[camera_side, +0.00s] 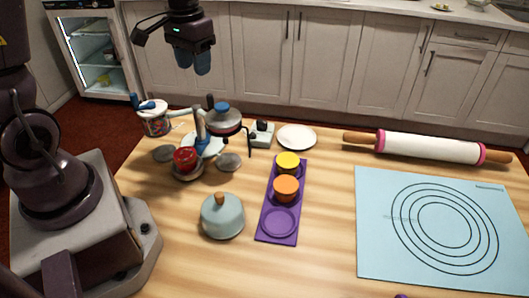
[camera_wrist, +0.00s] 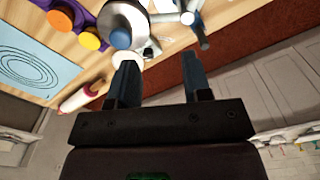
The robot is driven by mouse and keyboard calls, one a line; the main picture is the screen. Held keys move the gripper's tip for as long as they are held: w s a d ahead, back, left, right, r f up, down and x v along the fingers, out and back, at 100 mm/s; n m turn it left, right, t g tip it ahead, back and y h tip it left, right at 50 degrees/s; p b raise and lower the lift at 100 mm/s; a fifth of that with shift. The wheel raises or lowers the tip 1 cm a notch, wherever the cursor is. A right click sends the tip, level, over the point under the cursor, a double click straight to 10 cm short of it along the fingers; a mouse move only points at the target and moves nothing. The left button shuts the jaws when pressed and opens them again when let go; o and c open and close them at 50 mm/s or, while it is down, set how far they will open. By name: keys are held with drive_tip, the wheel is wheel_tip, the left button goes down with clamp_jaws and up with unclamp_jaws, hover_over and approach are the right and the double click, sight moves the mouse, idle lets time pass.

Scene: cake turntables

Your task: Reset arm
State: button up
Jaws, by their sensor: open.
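My gripper (camera_side: 193,66) hangs high above the far edge of the table in the side view, apart from everything on it. In the wrist view my gripper (camera_wrist: 157,75) shows two blue fingers spread apart with nothing between them. Below it stands a turntable device with several arms (camera_side: 200,140). It carries a red cup (camera_side: 185,158) on a front plate and a grey lidded pot with a blue knob (camera_side: 222,119). The pot lid's blue knob (camera_wrist: 121,39) also shows in the wrist view.
A purple tray (camera_side: 279,238) holds a yellow cup (camera_side: 288,161) and an orange cup (camera_side: 286,187); its front ring is empty. A grey-blue lidded pot (camera_side: 223,219), white plate (camera_side: 297,137), rolling pin (camera_side: 427,147) and blue mat (camera_side: 375,258) lie on the table. Cabinets (camera_side: 328,65) stand behind.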

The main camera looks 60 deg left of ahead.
drive_tip(key=s+d+r+m+t, duration=0.3)
drive_tip(key=s+d+r+t, duration=0.2)
drive_tip(key=s+d+r, duration=0.5)
drive_tip(key=s+d, duration=0.1)
drive_tip(key=d, duration=0.3)
drive_tip(key=shift+s+r+m, duration=0.15)
drive_tip(key=shift+r+m, duration=0.15)
drive_tip(key=shift+m, duration=0.1)
